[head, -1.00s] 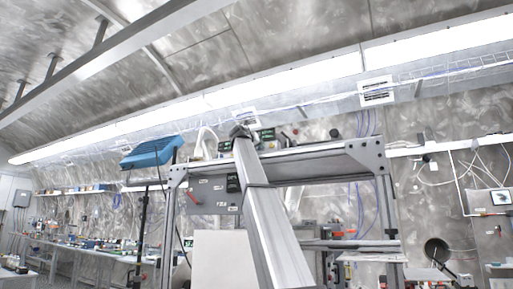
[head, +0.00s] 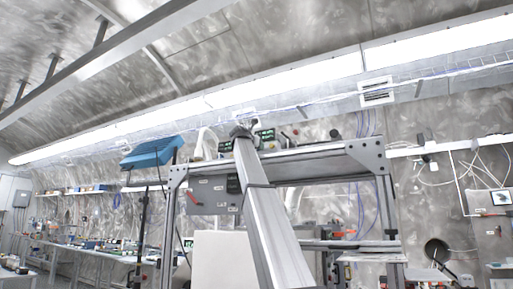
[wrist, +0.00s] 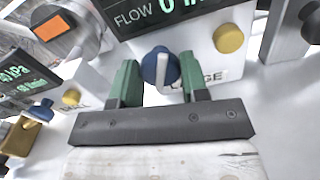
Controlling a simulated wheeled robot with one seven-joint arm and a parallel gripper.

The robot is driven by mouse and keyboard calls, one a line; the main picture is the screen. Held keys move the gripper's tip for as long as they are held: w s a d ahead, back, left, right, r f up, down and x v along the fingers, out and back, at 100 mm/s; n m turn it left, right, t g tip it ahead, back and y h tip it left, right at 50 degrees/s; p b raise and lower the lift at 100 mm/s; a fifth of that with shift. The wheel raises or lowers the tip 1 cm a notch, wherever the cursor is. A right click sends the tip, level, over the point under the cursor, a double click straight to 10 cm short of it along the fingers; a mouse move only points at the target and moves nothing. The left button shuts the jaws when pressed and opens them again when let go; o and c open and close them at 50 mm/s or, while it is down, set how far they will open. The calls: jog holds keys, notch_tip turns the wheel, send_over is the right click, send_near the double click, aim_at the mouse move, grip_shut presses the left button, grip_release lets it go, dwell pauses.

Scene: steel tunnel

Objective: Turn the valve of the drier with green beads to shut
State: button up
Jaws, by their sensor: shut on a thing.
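In the wrist view my gripper (wrist: 160,90) has its green fingers on either side of a round blue knob (wrist: 151,66) and is shut on it. A pale bar on the knob's face stands nearly upright. The knob is on a white panel (wrist: 210,62), below a dark display reading FLOW and beside a label ending in GE. In the head view my arm reaches up to the instruments on top of the frame; my gripper there is too small to make out. I cannot identify a drier or green beads in either view.
A yellow knob (wrist: 228,39) sits close to the right finger. At left are another display (wrist: 20,85), a second yellow knob (wrist: 71,97) and a blue handle on a brass fitting (wrist: 28,132). The metal frame (head: 320,160) stands below the instruments. A blue box (head: 152,153) is on the left.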

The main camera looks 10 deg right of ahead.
jog(key=m, duration=0.4)
jog(key=shift+m, duration=0.4)
jog(key=m, duration=0.5)
jog(key=shift+d, duration=0.1)
jog(key=m, duration=0.5)
jog(key=shift+f+m, duration=0.1)
jog(key=shift+m, duration=0.3)
jog(key=shift+f+m, duration=0.1)
jog(key=shift+m, duration=2.1)
jog(key=shift+s, duration=0.1)
jog(key=o, duration=0.9)
jog(key=shift+o, duration=0.2)
